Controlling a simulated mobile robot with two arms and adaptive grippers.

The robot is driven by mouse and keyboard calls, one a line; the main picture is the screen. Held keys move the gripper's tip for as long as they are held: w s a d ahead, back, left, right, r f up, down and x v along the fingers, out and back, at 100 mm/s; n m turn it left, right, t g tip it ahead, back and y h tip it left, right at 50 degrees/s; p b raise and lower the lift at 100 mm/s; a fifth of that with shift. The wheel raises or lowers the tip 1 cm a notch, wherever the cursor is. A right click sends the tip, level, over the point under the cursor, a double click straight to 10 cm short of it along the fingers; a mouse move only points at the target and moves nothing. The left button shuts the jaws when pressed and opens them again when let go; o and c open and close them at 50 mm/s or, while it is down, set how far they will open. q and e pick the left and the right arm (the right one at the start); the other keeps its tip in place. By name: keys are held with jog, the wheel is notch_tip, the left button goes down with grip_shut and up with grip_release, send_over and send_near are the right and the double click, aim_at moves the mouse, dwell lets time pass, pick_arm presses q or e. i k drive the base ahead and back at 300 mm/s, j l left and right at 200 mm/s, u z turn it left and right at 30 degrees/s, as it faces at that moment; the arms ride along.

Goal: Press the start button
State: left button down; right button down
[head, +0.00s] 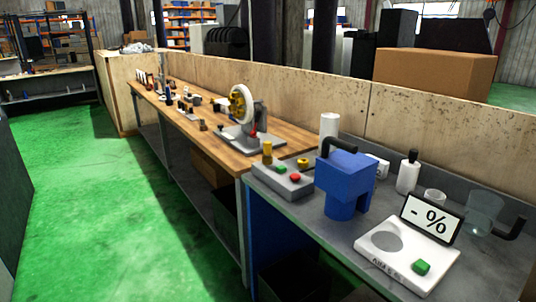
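A grey control box (284,188) sits at the left end of the grey bench. On its top are a green button (281,169), a red button (295,178) and a yellow knob (303,162). A yellow cylindrical piece (267,151) stands upright at its back left. I cannot read any label on these buttons. Neither of my grippers is in view.
A blue machine (346,180) with a black handle stands right of the control box. Bottles (408,174) and clear cups (484,212) stand behind. A wooden bench (215,137) with a wheel-like device (242,104) and small parts extends left. Green floor (95,220) is clear alongside.

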aim_at(280, 169)
jog(key=i+j, duration=0.4)
jog(key=i+j+z, duration=0.1)
jog(key=i+j, duration=0.3)
jog(key=j, duration=0.15)
jog(key=i+j+z, duration=0.1)
jog(key=i+j, duration=0.7)
jog(key=j, duration=0.2)
